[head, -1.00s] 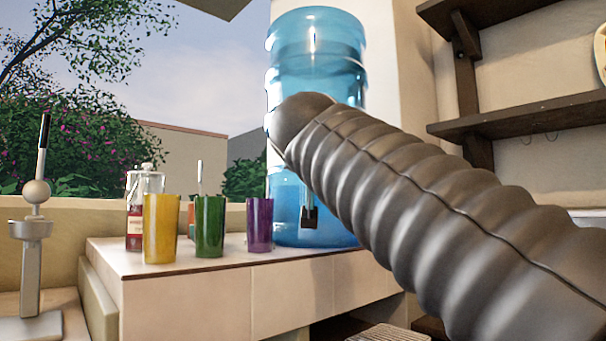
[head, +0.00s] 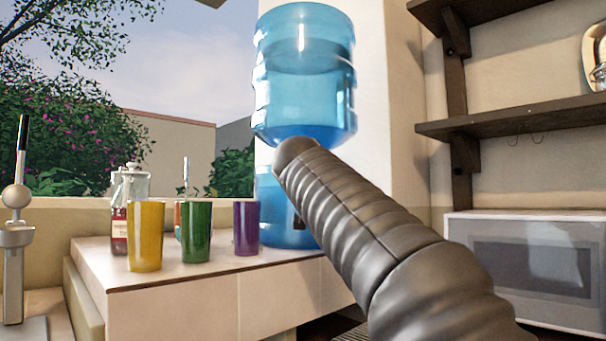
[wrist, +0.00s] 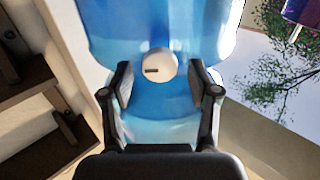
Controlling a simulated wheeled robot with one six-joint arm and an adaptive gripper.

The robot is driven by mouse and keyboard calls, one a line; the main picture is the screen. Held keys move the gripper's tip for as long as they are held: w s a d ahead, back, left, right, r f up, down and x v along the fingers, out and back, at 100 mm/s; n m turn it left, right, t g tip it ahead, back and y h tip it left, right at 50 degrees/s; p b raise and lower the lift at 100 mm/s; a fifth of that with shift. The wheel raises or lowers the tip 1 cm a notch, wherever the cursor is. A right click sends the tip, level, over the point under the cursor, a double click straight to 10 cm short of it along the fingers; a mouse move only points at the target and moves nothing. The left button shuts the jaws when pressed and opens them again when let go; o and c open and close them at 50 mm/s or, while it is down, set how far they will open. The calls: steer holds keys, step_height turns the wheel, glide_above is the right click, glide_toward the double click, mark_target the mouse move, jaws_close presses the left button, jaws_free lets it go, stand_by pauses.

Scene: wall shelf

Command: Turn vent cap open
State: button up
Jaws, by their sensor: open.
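The vent cap is a round white knob with a dark slot (wrist: 160,66) on the blue water dispenser. In the wrist view it sits ahead of and between the fingers of my gripper (wrist: 166,84), which are open and apart from it as far as I can tell. In the head view the dispenser (head: 303,75) stands on the counter by the window. My dark ribbed arm hides its middle, and the cap and gripper are hidden there.
Yellow (head: 145,237), green (head: 196,232) and purple (head: 246,229) cups stand on the counter (head: 200,285) left of the dispenser, with a glass bottle (head: 128,205) behind. Dark shelves (head: 510,120) and a white microwave (head: 530,265) are at right.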

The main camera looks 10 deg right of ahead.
steer(key=c, duration=1.2)
steer(key=shift+o, duration=0.2)
steer(key=shift+n, duration=0.4)
steer(key=n+p, duration=0.1)
steer(key=n, duration=1.3)
steer(key=n+p, duration=0.1)
steer(key=n, duration=0.6)
steer(key=shift+a+f+p, duration=0.2)
steer(key=shift+f+p, duration=0.05)
steer(key=shift+p, duration=0.1)
steer(key=shift+n, duration=0.3)
